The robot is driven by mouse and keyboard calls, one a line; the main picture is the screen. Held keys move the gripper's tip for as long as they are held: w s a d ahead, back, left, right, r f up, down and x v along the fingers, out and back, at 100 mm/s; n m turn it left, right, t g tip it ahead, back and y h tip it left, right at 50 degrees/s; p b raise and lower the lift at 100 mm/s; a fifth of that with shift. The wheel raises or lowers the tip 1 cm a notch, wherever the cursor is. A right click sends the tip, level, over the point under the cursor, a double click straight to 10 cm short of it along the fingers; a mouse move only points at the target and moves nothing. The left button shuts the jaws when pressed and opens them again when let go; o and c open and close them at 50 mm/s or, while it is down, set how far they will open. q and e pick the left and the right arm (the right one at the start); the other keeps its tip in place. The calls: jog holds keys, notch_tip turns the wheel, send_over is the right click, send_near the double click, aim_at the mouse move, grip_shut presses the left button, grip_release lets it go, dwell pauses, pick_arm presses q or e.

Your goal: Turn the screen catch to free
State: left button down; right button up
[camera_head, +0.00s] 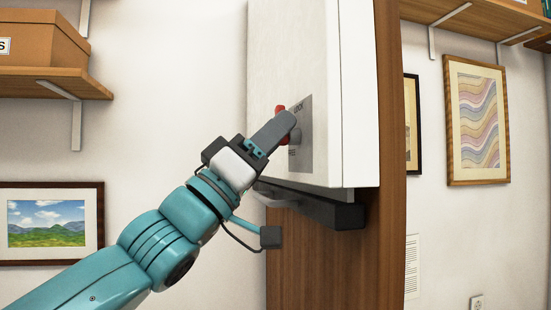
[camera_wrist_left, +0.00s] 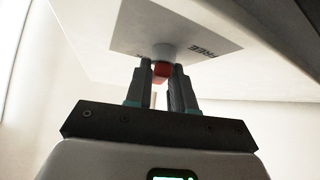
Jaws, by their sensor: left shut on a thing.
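The screen catch has a red handle (camera_head: 281,110) on a grey plate (camera_head: 304,135) on the side of a white screen housing (camera_head: 310,60). The plate carries the words LOCK at the top and FREE lower down. My left gripper (camera_head: 287,122) is at the catch, its fingers shut on the handle and hiding most of it. In the left wrist view the red handle (camera_wrist_left: 161,71) shows between the two fingers, below a grey round hub (camera_wrist_left: 162,53). The word FREE is readable on the plate (camera_wrist_left: 190,38) there. My right gripper is not in view.
The housing is mounted on a brown wooden post (camera_head: 390,200), with a dark bracket (camera_head: 335,212) under it. Shelves and framed prints, including a landscape (camera_head: 47,222) and a wavy one (camera_head: 477,120), hang on the white walls. A cardboard box (camera_head: 40,38) sits at the upper left.

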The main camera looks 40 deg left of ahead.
pick_arm(q)
jog(key=shift+a+f+n+g+y+p, duration=0.1)
jog(key=shift+n+g+y+p, duration=0.95)
jog(key=shift+n+y+p, duration=1.45)
jog(key=shift+d+r+n+g+y+p, duration=0.1)
jog(key=shift+n+g+y+p, duration=1.1)
jog(key=shift+n, duration=2.35)
jog(key=shift+a+f+n+g+y+p, duration=0.1)
jog(key=shift+n+g+y+p, duration=0.75)
jog(key=shift+n+y+p, duration=1.75)
pick_arm(e)
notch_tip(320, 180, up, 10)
jog(key=b, duration=0.1)
pick_arm(q)
jog(key=shift+f+n+h, duration=0.1)
jog(key=shift+n+h, duration=0.4)
jog(key=shift+n, duration=0.05)
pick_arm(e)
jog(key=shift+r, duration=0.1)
